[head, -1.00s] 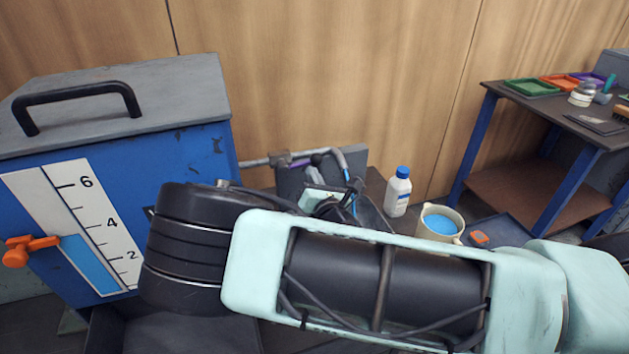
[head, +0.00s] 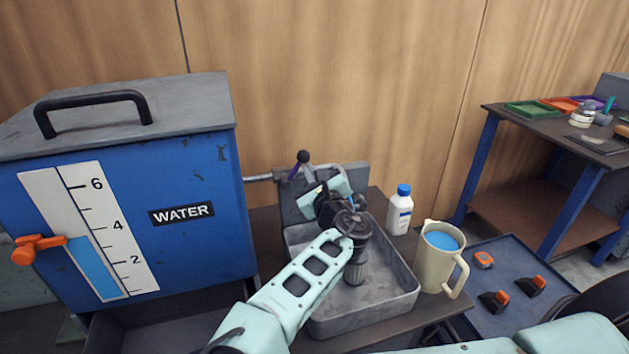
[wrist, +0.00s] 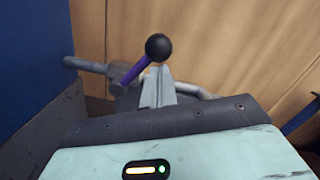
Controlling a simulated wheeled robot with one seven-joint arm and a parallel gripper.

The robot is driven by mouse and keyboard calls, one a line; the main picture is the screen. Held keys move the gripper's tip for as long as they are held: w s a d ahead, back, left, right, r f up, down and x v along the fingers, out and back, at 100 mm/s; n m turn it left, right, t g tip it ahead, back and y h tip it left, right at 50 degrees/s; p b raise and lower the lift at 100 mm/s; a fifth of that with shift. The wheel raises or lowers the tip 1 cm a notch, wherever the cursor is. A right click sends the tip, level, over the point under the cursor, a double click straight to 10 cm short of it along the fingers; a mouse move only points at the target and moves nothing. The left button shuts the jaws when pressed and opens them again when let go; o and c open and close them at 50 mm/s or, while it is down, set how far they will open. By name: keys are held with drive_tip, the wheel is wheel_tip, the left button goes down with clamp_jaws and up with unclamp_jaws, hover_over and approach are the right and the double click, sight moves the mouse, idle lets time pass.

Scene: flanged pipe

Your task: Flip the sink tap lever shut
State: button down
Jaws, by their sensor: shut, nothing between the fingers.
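The tap lever (head: 297,168) is a purple stick with a black ball knob, on the grey pipe (head: 262,178) beside the blue water tank. It leans up and to the right. In the wrist view the purple lever (wrist: 135,76) and its black knob (wrist: 158,47) show just beyond my gripper (wrist: 158,72). My gripper is shut and empty. Its fingertips overlap the lower edge of the knob in that view; I cannot tell whether they touch. In the head view my gripper (head: 320,188) is small, right of and below the knob, above the grey sink (head: 392,300).
The blue water tank (head: 200,250) stands left, with an orange tap (head: 38,247) on its gauge. A white bottle (head: 399,212) and a cream jug (head: 436,272) of blue liquid stand right of the sink. A blue tray (head: 515,262) holds orange-and-black pieces.

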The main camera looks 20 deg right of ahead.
sight(298, 167)
drive_tip(key=n, duration=0.1)
drive_tip(key=a+r+n, duration=0.1)
drive_tip(key=n, duration=0.1)
drive_tip(key=shift+a+r+n, duration=0.25)
drive_tip(key=shift+n, duration=0.15)
drive_tip(key=shift+a+r+n+y, duration=0.2)
drive_tip(key=shift+a+n, duration=0.2)
drive_tip(key=shift+n, duration=0.35)
drive_tip(key=shift+a+r+n+y, duration=0.15)
drive_tip(key=shift+a+n, duration=0.2)
drive_tip(key=shift+n, duration=0.4)
